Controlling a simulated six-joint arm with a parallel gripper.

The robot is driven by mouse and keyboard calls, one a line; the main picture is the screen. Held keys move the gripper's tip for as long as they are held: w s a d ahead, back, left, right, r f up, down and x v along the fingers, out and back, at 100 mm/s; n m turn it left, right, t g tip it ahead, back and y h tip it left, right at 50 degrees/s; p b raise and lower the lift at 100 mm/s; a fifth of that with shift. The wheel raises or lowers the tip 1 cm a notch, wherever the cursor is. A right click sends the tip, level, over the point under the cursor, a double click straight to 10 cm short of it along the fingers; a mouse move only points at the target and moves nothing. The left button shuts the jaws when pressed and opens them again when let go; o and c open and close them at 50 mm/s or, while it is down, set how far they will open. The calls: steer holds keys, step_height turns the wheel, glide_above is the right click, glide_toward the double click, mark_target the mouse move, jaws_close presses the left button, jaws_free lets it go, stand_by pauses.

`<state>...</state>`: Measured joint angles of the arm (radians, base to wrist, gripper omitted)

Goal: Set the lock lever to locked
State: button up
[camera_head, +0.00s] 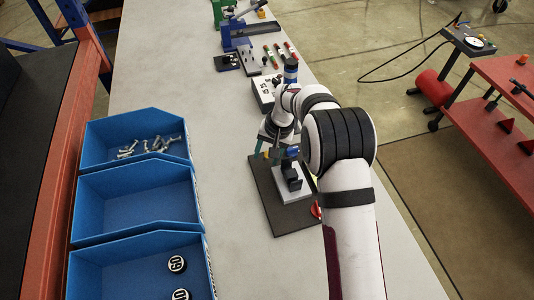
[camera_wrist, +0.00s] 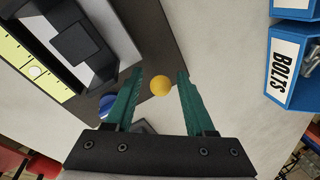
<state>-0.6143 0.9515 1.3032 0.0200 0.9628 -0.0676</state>
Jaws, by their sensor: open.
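A yellow ball knob (camera_wrist: 160,86), possibly the end of the lock lever, shows between my gripper's fingers in the wrist view. My gripper (camera_wrist: 157,88) is open, with one green finger on each side of the knob and visible gaps. Whether the fingertips are level with the knob in depth, I cannot tell. In the head view my gripper (camera_head: 271,153) is over the far end of a dark base plate (camera_head: 285,217). A black block fixture (camera_head: 290,177) stands on a light plate there. The lever's shaft and its setting are hidden.
A blue round part (camera_wrist: 107,105) lies close by the left finger. A blue bin (camera_wrist: 290,65) labelled BOLTS is at right in the wrist view. Blue bins (camera_head: 133,205) stand left on the grey table (camera_head: 228,250). Several devices, including a green-and-blue press (camera_head: 235,35), stand farther back.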

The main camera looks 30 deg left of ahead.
jaws_close()
steer(key=shift+w+d, duration=0.1)
stand_by(1.2)
